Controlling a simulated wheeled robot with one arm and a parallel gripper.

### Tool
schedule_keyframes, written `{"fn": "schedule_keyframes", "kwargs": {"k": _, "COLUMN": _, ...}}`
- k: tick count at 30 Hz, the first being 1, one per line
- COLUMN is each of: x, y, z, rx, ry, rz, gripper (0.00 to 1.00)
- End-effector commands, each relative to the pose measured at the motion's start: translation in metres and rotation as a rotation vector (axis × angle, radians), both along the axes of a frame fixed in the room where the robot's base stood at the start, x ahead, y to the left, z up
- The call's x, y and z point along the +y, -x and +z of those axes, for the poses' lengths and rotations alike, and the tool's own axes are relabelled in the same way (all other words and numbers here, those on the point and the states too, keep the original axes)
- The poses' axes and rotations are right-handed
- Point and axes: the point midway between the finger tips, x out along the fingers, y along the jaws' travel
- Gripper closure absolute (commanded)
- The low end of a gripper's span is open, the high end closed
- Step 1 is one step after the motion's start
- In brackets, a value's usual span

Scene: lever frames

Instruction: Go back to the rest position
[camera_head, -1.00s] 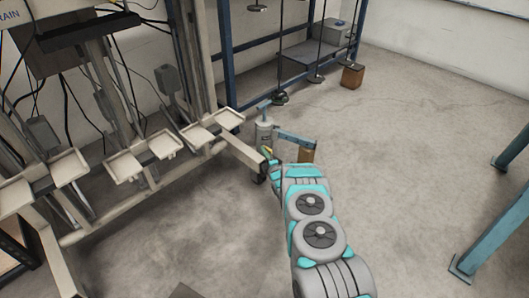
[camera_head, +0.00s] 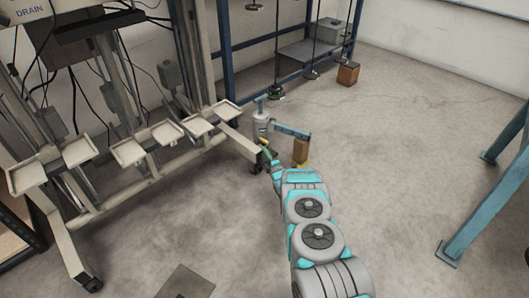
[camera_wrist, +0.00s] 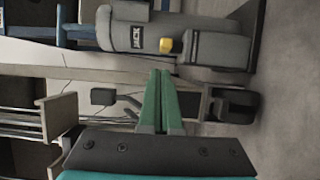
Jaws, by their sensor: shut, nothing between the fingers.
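My gripper (camera_wrist: 162,102) shows in the wrist view as two green fingers pressed together with nothing between them. In the head view its tip (camera_head: 268,152) is small at the far end of my grey and teal arm, which reaches forward over the floor. The tip appears close to a grey cylinder (camera_head: 261,121) with a blue bar (camera_head: 291,132) beside it. In the wrist view a grey body with a yellow tip (camera_wrist: 172,45) lies ahead of the fingers, apart from them. No rest position is marked in view.
A pale frame with several trays (camera_head: 133,153) stands at left, its beam ending at a caster (camera_head: 257,168) near my gripper. A brown block (camera_head: 301,151) stands right of my gripper. A blue post (camera_head: 487,205) stands at right. Floor between is open.

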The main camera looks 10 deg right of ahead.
Motion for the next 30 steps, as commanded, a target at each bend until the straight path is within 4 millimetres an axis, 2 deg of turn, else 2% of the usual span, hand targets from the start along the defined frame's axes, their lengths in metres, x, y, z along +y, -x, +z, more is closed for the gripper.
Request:
{"fn": "schedule_keyframes", "kwargs": {"k": 1, "x": 0.009, "y": 0.003, "z": -0.005, "rx": 0.009, "ry": 0.001, "rz": 0.017, "gripper": 1.0}}
{"fn": "schedule_keyframes", "kwargs": {"k": 7, "x": 0.007, "y": 0.002, "z": -0.005, "rx": 0.012, "ry": 0.001, "rz": 0.015, "gripper": 1.0}}
{"fn": "schedule_keyframes", "kwargs": {"k": 11, "x": 0.006, "y": -0.003, "z": 0.003, "rx": 0.031, "ry": -0.015, "rz": 0.005, "gripper": 1.0}}
{"fn": "schedule_keyframes", "kwargs": {"k": 17, "x": 0.003, "y": -0.017, "z": 0.037, "rx": 0.111, "ry": -0.083, "rz": -0.035, "gripper": 1.0}}
{"fn": "schedule_keyframes", "kwargs": {"k": 22, "x": 0.0, "y": -0.025, "z": 0.077, "rx": 0.219, "ry": -0.173, "rz": -0.087, "gripper": 1.0}}
{"fn": "schedule_keyframes", "kwargs": {"k": 30, "x": -0.001, "y": -0.013, "z": 0.141, "rx": 0.416, "ry": -0.328, "rz": -0.181, "gripper": 1.0}}
